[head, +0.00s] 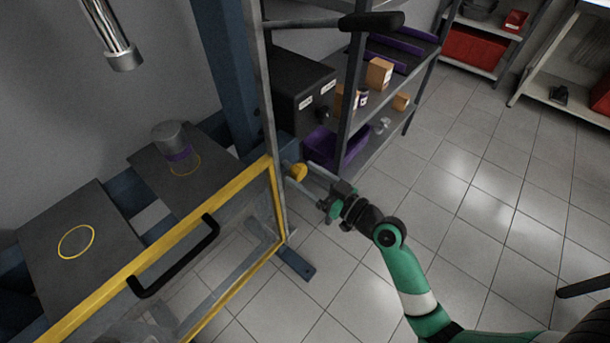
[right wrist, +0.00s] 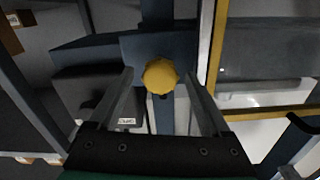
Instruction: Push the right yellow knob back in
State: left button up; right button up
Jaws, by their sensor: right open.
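The right yellow knob (head: 298,171) is a small round knob on the blue frame, just right of the yellow-edged guard's corner. In the right wrist view the knob (right wrist: 161,76) faces the camera, between and beyond the tips of my open right gripper (right wrist: 159,88). In the head view my right gripper (head: 307,178) reaches in from the lower right, with its fingers close to the knob. I cannot tell whether they touch it. How far the knob sticks out is not clear. My left gripper is not in view.
The guard (head: 180,235) has a yellow frame and a black handle (head: 175,258). Behind it a metal cylinder (head: 172,140) stands on a dark plate. Shelves with a purple bin (head: 340,146) and boxes stand behind the knob. The tiled floor at right is mostly clear.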

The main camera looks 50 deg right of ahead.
jog(key=shift+w, duration=0.15)
grip_shut()
dwell(0.4)
